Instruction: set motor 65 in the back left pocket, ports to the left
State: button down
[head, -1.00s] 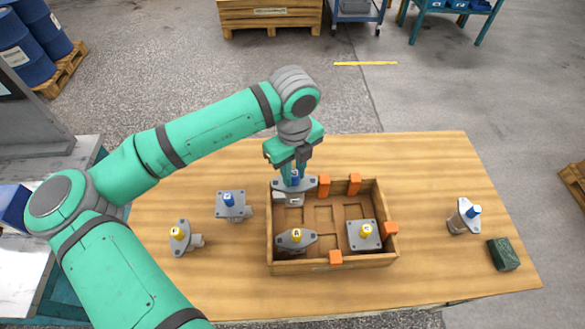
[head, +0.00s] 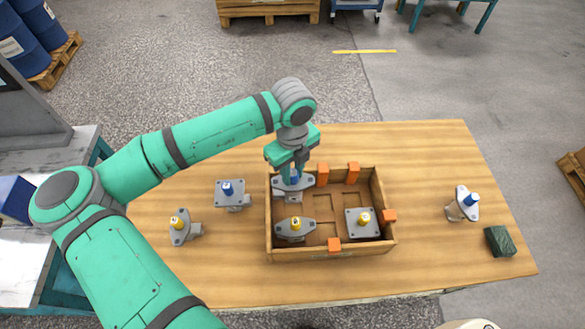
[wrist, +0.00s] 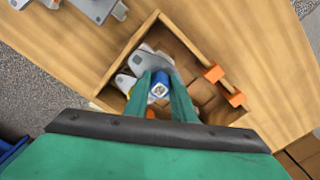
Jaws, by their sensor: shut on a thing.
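The motor in my gripper has a blue cap, a grey two-eared flange (head: 306,183) and a block below it on the picture's near side. My gripper (head: 293,172) is shut on the blue cap, which also shows between the fingers in the wrist view (wrist: 160,88). The motor is upright at the back left pocket of the wooden crate (head: 333,254), its flange near rim height. I cannot tell whether it rests on the pocket floor. The number on its cap is too small to read.
In the crate, a yellow-capped motor (head: 295,228) is front left and another (head: 363,221) front right. Orange blocks (head: 322,174) sit on the rim. A blue-capped motor (head: 231,196) and a yellow-capped one (head: 179,228) stand left; another blue-capped one (head: 464,204) and a green block (head: 499,241) are right.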

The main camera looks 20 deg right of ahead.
aim_at(292, 186)
jog(key=shift+f, duration=3.55)
jog(key=c, duration=1.4)
grip_release()
notch_tip(292, 186, up, 11)
jog(key=shift+f, duration=0.15)
